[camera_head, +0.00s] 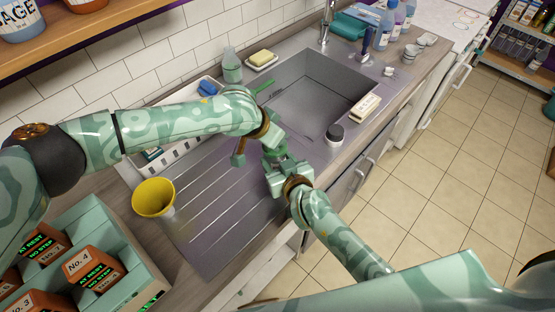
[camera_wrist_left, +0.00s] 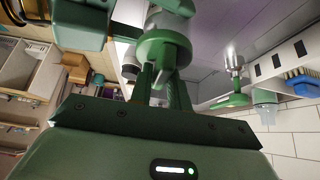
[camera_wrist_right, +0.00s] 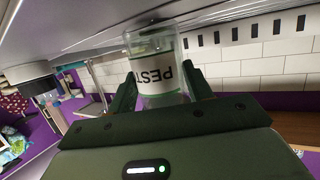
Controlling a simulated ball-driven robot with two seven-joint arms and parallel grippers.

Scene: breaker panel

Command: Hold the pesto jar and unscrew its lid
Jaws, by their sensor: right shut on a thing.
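In the head view my right gripper (camera_head: 278,166) is over the front edge of the drainboard. My left gripper (camera_head: 266,138) is close to it, and the two partly hide the jar. In the left wrist view a round green lid (camera_wrist_left: 163,46) is just beyond the closely set fingers of my left gripper (camera_wrist_left: 165,88). Whether they touch or grip it is unclear.
The sink basin (camera_head: 318,88) is right of my grippers. A dark-lidded jar (camera_head: 334,135) and a cream block (camera_head: 365,107) are near its front edge. A yellow cup (camera_head: 153,198) stands left on the drainboard (camera_head: 215,225). A white rack (camera_head: 145,172) is behind my left arm.

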